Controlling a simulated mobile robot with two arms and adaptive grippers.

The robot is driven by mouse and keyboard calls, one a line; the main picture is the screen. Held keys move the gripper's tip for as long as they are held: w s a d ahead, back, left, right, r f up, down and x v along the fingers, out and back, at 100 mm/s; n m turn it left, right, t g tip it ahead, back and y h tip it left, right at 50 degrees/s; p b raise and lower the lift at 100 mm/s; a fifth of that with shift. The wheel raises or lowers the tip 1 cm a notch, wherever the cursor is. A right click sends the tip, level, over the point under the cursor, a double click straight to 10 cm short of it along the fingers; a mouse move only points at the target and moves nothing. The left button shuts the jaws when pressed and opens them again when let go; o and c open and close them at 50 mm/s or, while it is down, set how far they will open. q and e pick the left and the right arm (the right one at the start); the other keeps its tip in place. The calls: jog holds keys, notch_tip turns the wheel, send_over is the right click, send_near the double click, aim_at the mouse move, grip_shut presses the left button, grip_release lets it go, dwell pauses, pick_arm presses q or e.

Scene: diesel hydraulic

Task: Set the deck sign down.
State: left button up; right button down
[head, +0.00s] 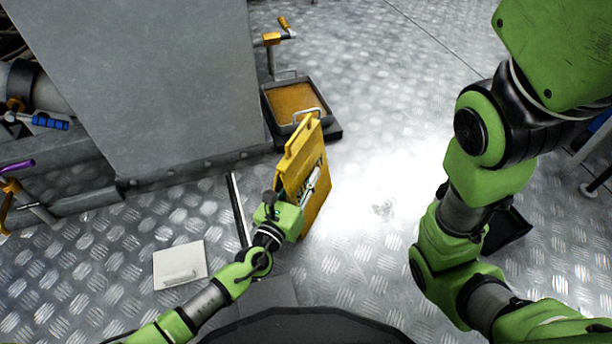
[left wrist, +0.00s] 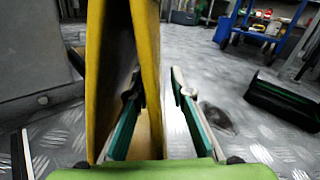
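The yellow deck sign (head: 318,205) stands upright on the metal deck, its handle at the top and dark lettering on its face. In the left wrist view its two panels (left wrist: 148,50) lean together toward the top and spread apart lower down. My left gripper (head: 308,188) is at the sign's near side. In the left wrist view its fingers (left wrist: 155,85) are apart, one on each side of the right-hand panel, with a clear gap between that panel and the right finger. The sign's feet are partly hidden. My right arm shows at the right, but its gripper does not.
A large grey housing (head: 165,80) stands at the left. A pale square plate (head: 180,262) lies on the deck. A blue cart (left wrist: 262,28) stands far off. Deck right of the sign is clear.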

pick_arm(q)
jog(key=shift+r, duration=0.15)
jog(key=shift+s+a, duration=0.2)
jog(key=shift+s, duration=0.1)
jog(key=p+v, duration=0.3)
jog(key=v, duration=0.8)
jog(key=shift+s+p, duration=0.2)
jog(key=shift+p, duration=0.15)
